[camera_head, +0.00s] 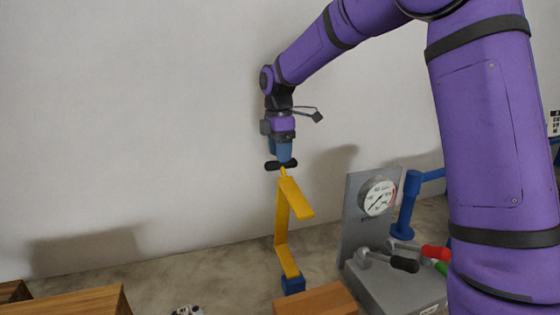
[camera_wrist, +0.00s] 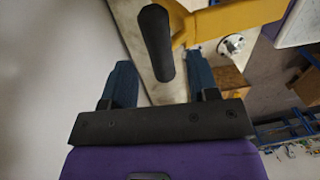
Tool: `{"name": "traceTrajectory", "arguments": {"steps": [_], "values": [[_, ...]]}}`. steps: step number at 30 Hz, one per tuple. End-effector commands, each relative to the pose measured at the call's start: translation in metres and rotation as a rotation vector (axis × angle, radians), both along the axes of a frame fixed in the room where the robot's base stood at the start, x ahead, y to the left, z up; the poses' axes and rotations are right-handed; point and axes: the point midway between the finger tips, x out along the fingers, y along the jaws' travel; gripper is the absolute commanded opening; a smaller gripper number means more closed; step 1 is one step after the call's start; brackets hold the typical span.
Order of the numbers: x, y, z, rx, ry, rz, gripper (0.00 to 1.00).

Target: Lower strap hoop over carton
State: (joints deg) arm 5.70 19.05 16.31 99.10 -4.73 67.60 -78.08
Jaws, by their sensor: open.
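A yellow bent strap piece (camera_head: 282,222), seemingly the strap hoop, stands below my gripper (camera_head: 281,158). It has a black bar handle (camera_head: 274,166) on top, and its lower end meets a small blue block (camera_head: 293,285). My gripper points down with its blue fingers open at the handle. In the wrist view, the handle (camera_wrist: 155,45) lies between the two spread fingers of my gripper (camera_wrist: 162,72), with visible gaps at both sides. Part of the yellow strap (camera_wrist: 220,20) shows beyond it. A brown box top (camera_head: 315,300), possibly the carton, is cut off at the bottom.
A grey panel with a round gauge (camera_head: 378,198) and black, red and green levers stands to the right, beside a blue post (camera_head: 407,205). Wooden boxes (camera_head: 75,303) are at the bottom left. A pale wall is close behind; the floor at centre left is bare.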

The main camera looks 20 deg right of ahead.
Motion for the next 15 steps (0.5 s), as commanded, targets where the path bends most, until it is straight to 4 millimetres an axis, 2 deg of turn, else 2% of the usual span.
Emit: {"name": "traceTrajectory", "arguments": {"steps": [6, 15], "values": [[-0.002, 0.000, -0.023, -0.001, 0.001, 0.000, 0.54], [-0.002, 0.000, -0.027, 0.000, 0.000, -0.001, 0.54]]}}
